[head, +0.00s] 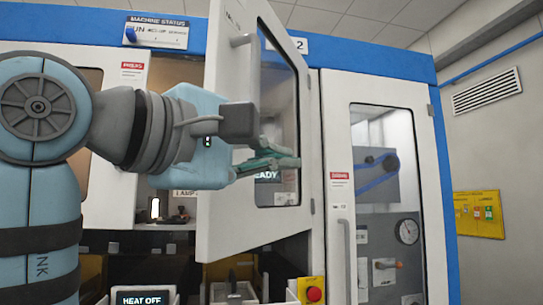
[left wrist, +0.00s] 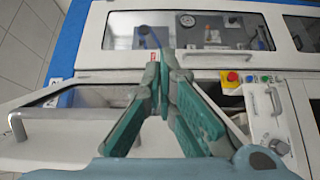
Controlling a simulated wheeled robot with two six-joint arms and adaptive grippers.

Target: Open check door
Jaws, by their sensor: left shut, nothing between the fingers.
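The check door (head: 225,160) is a white framed panel with a dark window (head: 278,120) and a pale bar handle (head: 243,40). It stands swung out from the machine, with its hinge edge on the right. My left gripper (head: 298,161) is shut and empty, its green fingers in front of the window in the head view. In the left wrist view the shut fingertips (left wrist: 160,55) point at the machine, and the door (left wrist: 75,127) with its handle (left wrist: 17,127) lies at lower left. I cannot tell whether the gripper touches the door. My right gripper is out of view.
A second glazed door (head: 385,150) stands closed on the right with its own handle (head: 343,260). A red emergency button (head: 314,294) on a yellow box sits low in front. A yellow board (head: 479,214) hangs on the right wall.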

